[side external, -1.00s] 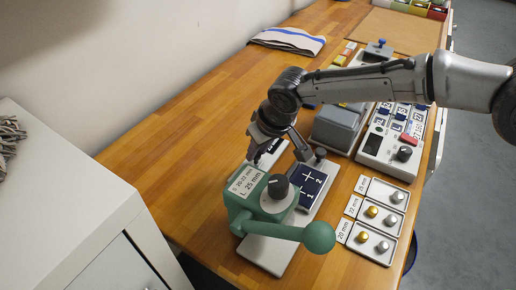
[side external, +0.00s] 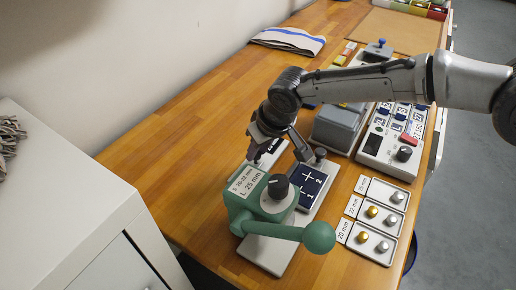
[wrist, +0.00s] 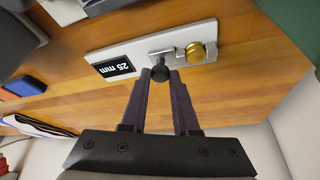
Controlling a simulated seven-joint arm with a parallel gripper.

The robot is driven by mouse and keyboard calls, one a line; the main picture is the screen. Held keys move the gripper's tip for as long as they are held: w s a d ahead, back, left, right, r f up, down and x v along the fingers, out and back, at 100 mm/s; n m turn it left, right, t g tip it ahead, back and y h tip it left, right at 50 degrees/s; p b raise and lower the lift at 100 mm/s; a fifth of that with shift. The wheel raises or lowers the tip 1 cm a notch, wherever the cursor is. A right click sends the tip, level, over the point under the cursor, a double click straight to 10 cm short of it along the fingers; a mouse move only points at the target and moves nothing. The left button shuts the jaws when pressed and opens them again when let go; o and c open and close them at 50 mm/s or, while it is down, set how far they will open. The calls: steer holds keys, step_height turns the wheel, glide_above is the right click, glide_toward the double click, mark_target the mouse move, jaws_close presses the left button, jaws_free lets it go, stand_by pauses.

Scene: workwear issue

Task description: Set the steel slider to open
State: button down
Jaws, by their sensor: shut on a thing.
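The steel slider (wrist: 164,53) is a small metal piece with a black round knob (wrist: 160,73), on a pale plate (wrist: 110,51) marked "25 mm". My gripper (wrist: 161,75) is shut on the knob, with one finger on each side of it in the wrist view. A brass round piece (wrist: 198,52) sits beside the slider on the same plate. In the side external view my gripper (side external: 256,152) reaches down behind the green press, and the slider is hidden there. I cannot read the slider's open or closed position.
The green press (side external: 252,196) with its ball-ended lever (side external: 318,237) stands close in front of my gripper. Trays with metal buttons (side external: 373,242) and a grey device (side external: 338,127) are to the right. The wooden bench (side external: 165,155) is clear to the left.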

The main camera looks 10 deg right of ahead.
steer(key=shift+w+d, duration=0.9)
steer(key=c, duration=0.7)
jaws_free()
steer(key=v, duration=1.4)
steer(key=shift+w, duration=0.1)
